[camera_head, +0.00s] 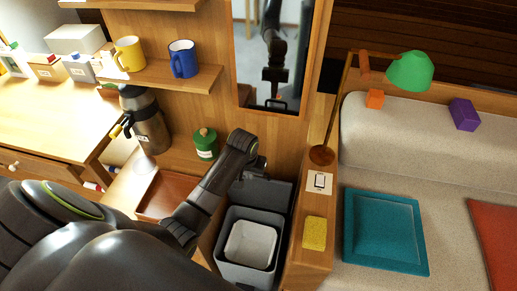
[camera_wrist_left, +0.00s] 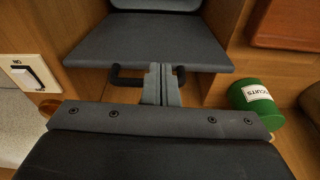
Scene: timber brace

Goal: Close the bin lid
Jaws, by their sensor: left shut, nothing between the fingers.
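The grey bin (camera_head: 233,270) stands open in the head view, with a white inner bucket (camera_head: 250,245) in it. Its dark grey lid (camera_head: 265,196) is raised at the back of the bin. The lid also fills the upper middle of the left wrist view (camera_wrist_left: 150,42), with a black handle (camera_wrist_left: 126,78) at its near edge. My left gripper (camera_head: 259,170) is at the lid's raised edge. Its fingers (camera_wrist_left: 163,72) are shut and empty, overlapping the middle of the handle; I cannot tell whether they touch it. My right gripper is out of view.
A green canister (camera_head: 205,143) stands left of my left forearm, near a brown tray (camera_head: 161,194). A wooden ledge (camera_head: 311,258) with a yellow sponge (camera_head: 314,233) borders the bin on the right. A wall mirror (camera_head: 271,60) is behind.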

